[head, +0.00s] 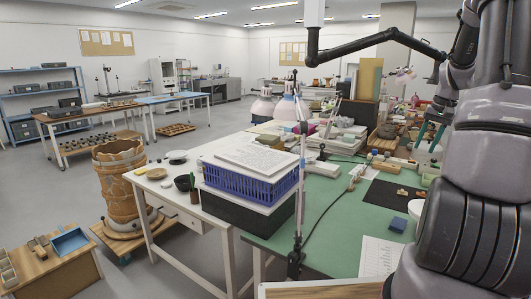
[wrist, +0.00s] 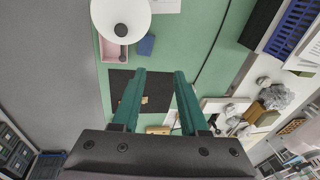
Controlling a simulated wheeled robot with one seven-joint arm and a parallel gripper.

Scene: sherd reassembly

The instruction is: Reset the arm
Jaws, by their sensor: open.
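My gripper (wrist: 160,73) shows in the wrist view with its two green fingers spread apart. Nothing is between the fingertips. It hangs above the green-topped table, over the edge of a dark mat (wrist: 121,84). A small tan piece (wrist: 145,100) lies on the mat, seen between the fingers.
A white round object (wrist: 121,18), a pink tray (wrist: 114,48) and a blue block (wrist: 146,45) are near the fingertips in the wrist view. A blue basket (head: 250,184) stands on a dark box at the table's left.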

